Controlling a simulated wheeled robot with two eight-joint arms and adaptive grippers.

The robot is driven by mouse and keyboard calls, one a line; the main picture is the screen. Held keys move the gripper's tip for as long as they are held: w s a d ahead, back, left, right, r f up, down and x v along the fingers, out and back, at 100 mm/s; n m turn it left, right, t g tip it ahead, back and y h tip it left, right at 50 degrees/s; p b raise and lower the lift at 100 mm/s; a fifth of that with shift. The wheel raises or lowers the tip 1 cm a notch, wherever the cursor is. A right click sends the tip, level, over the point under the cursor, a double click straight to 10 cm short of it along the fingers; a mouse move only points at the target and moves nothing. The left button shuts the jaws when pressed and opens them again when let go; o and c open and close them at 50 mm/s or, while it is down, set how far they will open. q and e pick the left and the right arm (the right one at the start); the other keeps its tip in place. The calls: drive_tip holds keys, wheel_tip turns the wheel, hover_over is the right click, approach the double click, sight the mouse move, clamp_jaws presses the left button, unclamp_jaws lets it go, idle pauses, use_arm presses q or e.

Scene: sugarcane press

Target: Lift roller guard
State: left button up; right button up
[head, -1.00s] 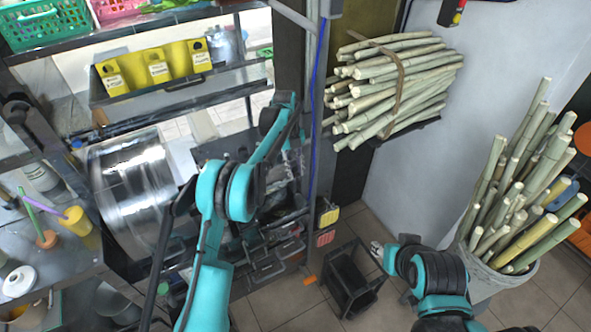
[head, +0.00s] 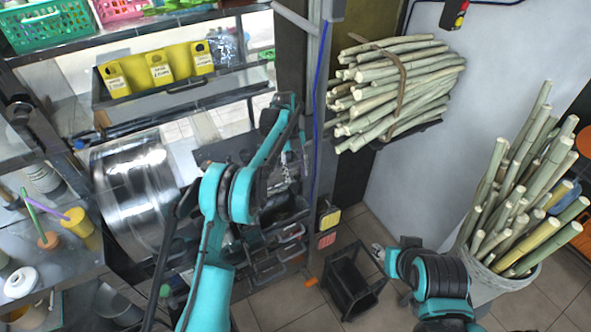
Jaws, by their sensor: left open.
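My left arm reaches up and bends over the dark metal press (head: 268,262) in the middle of the head view. My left gripper (head: 291,168) hangs down from the wrist over the back part of the press and is open. Its fingertips are hard to make out against the dark metal. The roller guard cannot be told apart clearly from the dark parts and grey handles below the gripper, and my arm hides part of this area. Contact with it cannot be told. My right gripper (head: 378,252) is low at the right, beside a black crate, away from the press; its jaws are unclear.
A shiny metal drum (head: 137,192) lies left of the press. The black crate (head: 352,290) is on the floor. Cane lies bundled (head: 395,85) and stands in a white bin (head: 515,280).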

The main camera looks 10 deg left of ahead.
use_arm(q)
drive_tip(key=v, duration=1.1)
drive_tip(key=shift+w, duration=0.2)
drive_tip(key=shift+r, duration=0.45)
drive_tip(key=s+a+r+n+t+b, duration=0.25)
drive_tip(key=s+r+n, duration=0.25)
drive_tip(key=r+n, duration=0.4)
drive_tip(key=s+a+r+n+t+y+b, duration=0.1)
drive_tip(key=s+a+r+n+t, duration=0.15)
drive_tip(key=s+n, duration=0.6)
drive_tip(key=s+a+f+n+t+b, duration=0.1)
drive_tip(key=s+f+n+t, duration=0.1)
drive_tip(key=s+f+n, duration=0.4)
drive_tip(key=s+a+f+n+t+y+b, duration=0.1)
drive_tip(key=s+f+n, duration=0.4)
drive_tip(key=s+f, duration=0.5)
drive_tip(key=s+a+t, duration=0.1)
drive_tip(key=s+t, duration=0.1)
drive_tip(key=s, duration=0.5)
drive_tip(key=shift+s+a+n+b, duration=0.3)
drive_tip(key=shift+n+b, duration=0.05)
drive_tip(key=shift+b, duration=0.05)
